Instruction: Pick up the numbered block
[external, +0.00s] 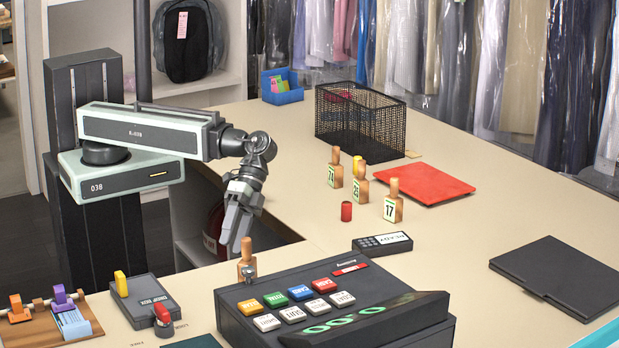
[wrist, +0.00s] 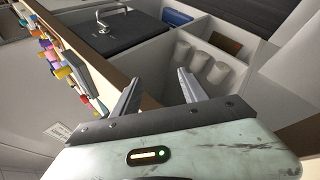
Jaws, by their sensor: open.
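Wooden pegged blocks with number labels stand upright on the counter in the external view: block 74 (external: 335,174), block 25 (external: 361,191) and block 17 (external: 393,208). Another wooden pegged piece (external: 246,258) stands by the back left corner of the console; its number does not show. My gripper (external: 236,238) points down just above and left of that piece, apart from blocks 74, 25 and 17. In the wrist view, my gripper's two fingers (wrist: 160,88) are spread with nothing between them. I cannot make out a numbered block there.
A black keypad console (external: 330,306) fills the front. A mesh basket (external: 361,118), red mat (external: 420,183), red cylinder (external: 346,211), card reader (external: 382,243) and black folder (external: 560,278) lie on the counter. In the wrist view, white cylinders (wrist: 200,61) stand in an open compartment.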

